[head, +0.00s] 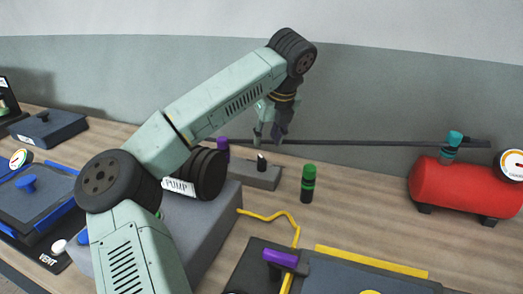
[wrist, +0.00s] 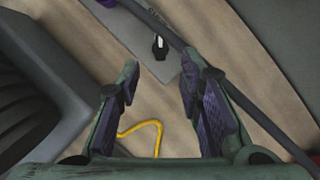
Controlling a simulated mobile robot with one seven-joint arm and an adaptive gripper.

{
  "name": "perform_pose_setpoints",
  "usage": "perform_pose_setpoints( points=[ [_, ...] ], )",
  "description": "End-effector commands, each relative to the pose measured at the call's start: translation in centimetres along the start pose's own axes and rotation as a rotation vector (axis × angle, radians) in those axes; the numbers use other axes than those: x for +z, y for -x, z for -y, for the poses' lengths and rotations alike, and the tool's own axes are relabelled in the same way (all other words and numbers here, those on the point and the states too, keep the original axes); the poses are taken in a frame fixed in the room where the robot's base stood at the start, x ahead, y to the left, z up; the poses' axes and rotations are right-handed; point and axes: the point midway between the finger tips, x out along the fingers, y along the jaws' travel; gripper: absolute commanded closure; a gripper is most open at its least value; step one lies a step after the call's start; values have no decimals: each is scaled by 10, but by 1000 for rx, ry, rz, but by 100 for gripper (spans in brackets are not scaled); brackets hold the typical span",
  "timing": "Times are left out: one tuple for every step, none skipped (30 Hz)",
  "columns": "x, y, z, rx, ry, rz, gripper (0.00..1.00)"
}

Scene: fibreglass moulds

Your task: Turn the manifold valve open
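A grey manifold block (head: 252,176) lies on the bench by the back wall. A small black knob with a white mark (head: 261,162), which looks like its valve, stands on top. In the wrist view, the knob (wrist: 160,47) is just beyond the fingertips, roughly centred between them, on the grey block (wrist: 175,72). Lettering on the block is too blurred to read. My gripper (head: 269,137) points down above the block, and its fingers (wrist: 162,72) are apart with nothing between them. The knob looks untouched.
A dark pipe (head: 360,143) runs along the back. A purple fitting (head: 222,146) and green-black cylinder (head: 308,184) flank the block. A grey PUMP box (head: 205,222) is in front left, with a yellow hose (head: 268,215). A red tank (head: 462,187) stands right.

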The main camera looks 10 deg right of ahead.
Motion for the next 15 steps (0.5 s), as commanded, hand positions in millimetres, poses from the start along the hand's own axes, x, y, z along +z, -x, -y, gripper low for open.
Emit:
perform_pose_setpoints(
  points=[
    [0,-9,0,-1,0,-6,67],
    [1,-15,0,-1,0,-5,67],
    [0,-23,0,-1,-1,-7,67],
    [0,-29,0,-1,-1,-6,67],
    [0,-34,0,-2,-1,-6,67],
    [0,-41,0,-2,-1,-6,67],
    [0,-47,0,-1,-1,-5,67],
    [0,-52,0,-2,-2,-6,67],
    [0,-58,1,-3,-2,-5,67],
    [0,-62,1,-3,-1,-4,67],
    [0,-66,0,-3,-1,-4,67],
    [0,-70,0,-2,-1,-4,67],
    [0,-73,0,-2,-1,-3,67],
    [0,-75,0,-2,-1,-3,67],
    [0,-78,1,-3,-1,-3,67]
  ],
)
